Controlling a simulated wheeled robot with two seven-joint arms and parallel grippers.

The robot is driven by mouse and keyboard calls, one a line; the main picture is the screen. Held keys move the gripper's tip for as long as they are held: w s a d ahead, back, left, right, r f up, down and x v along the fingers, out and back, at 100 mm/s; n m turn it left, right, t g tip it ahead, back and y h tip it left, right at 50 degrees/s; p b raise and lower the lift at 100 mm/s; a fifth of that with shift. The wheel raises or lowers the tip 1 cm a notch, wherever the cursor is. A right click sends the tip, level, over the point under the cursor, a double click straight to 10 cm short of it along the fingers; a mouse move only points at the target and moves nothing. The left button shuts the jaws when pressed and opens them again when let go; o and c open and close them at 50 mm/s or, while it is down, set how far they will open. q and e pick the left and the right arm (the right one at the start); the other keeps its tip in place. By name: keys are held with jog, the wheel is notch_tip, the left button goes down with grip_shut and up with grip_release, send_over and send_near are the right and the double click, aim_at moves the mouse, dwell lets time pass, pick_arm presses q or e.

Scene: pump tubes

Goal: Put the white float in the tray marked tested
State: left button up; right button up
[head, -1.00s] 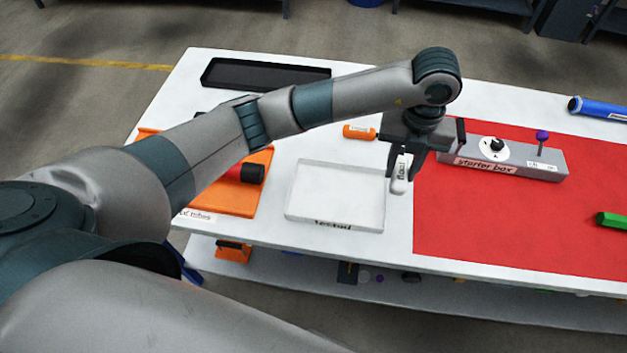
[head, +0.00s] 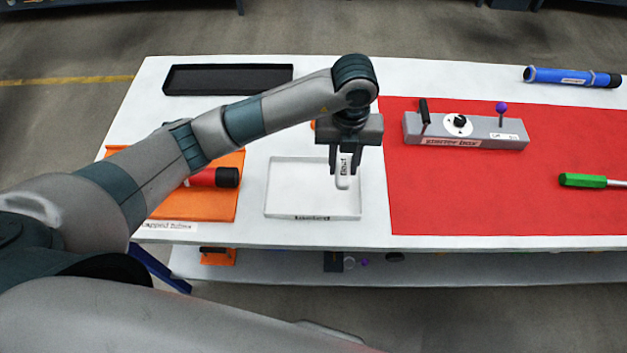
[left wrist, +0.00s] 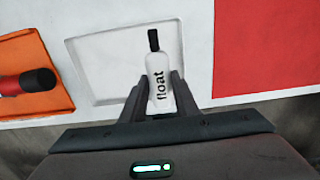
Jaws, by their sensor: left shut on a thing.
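The white float (head: 343,171), lettered "float" and with a black top end, is held upright between the fingers of my left gripper (head: 344,176). It also shows in the left wrist view (left wrist: 159,86) between the two fingers (left wrist: 155,100). The white tray (head: 290,214) labelled "tested" lies on the table. In the head view the float overlaps the tray's right part. In the left wrist view it is over the tray's right side (left wrist: 95,101). I cannot tell its exact height above the tray. My right gripper does not show.
An orange tray (head: 222,208) with a red and black tube (head: 205,178) is left of the white tray. A black tray (head: 228,80) lies behind. On the right, a red mat (head: 480,195) bears the grey starter box (head: 480,136) and a green-handled tool (head: 582,180). A blue tube (head: 560,76) lies behind.

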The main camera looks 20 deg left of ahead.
pick_arm(q)
jog(key=a+f, duration=0.1)
jog(key=s+a+f+p, duration=0.1)
jog(key=a, duration=0.1)
jog(key=s+a+f+p, duration=0.1)
jog(key=a, duration=0.1)
jog(key=shift+s+a+f, duration=0.1)
jog(key=shift+s+a, duration=0.15)
jog(key=shift+s+a+f, duration=0.1)
jog(key=shift+a+f, duration=0.25)
jog(key=shift+f, duration=0.1)
jog(key=shift+f+p, duration=0.2)
jog(key=shift+p, duration=0.15)
notch_tip(320, 180, down, 3)
jog(key=shift+r+p, duration=0.1)
jog(key=shift+p, duration=0.6)
jog(key=shift+f, duration=0.35)
